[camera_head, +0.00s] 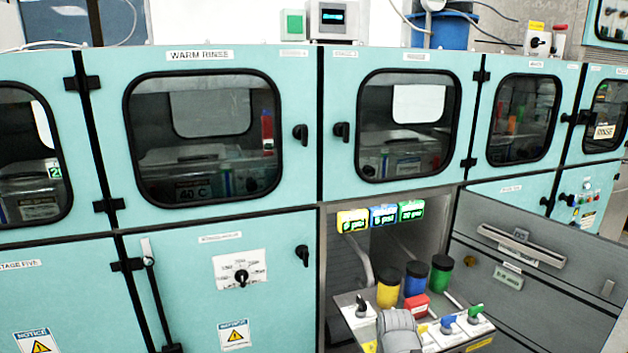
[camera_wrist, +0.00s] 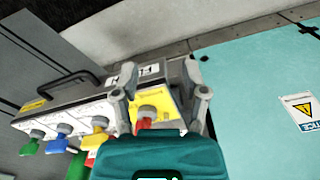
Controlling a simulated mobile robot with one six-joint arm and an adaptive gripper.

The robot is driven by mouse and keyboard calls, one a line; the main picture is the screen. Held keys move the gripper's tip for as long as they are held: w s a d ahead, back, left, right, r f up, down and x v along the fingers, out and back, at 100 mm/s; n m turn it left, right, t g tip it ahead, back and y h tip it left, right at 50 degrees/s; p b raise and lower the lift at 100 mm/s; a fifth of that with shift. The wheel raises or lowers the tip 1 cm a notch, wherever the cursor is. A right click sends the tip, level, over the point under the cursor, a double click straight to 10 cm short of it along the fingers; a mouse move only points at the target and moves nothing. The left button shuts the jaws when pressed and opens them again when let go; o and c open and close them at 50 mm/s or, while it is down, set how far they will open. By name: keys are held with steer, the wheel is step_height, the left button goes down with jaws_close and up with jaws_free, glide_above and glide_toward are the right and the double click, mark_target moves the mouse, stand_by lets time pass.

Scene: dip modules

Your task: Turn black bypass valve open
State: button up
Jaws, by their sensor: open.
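The black valve handle (camera_head: 361,305) stands on the left end of a white valve panel (camera_head: 345,303) in the open bay, in the head view. In the wrist view I cannot pick it out for sure. My gripper (camera_wrist: 158,75) is open over the panel's end, one finger on each side of a yellow plate (camera_wrist: 155,97). A red knob (camera_wrist: 145,122) shows between the fingers, partly hidden by the gripper body; I cannot tell if they touch it. In the head view a grey part of my arm covers the panel's front middle.
Blue (camera_head: 447,323) and green (camera_head: 475,312) valve knobs sit to the right on the panel. Yellow (camera_head: 390,287), blue (camera_head: 415,279) and green (camera_head: 441,274) black-capped containers stand behind, near a red block (camera_head: 414,305). A grey drawer front (camera_head: 540,265) is at right.

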step_height(320, 180, up, 15)
steer(key=p, duration=1.5)
steer(key=shift+a, duration=0.35)
steer(key=shift+f, duration=0.1)
stand_by(0.6)
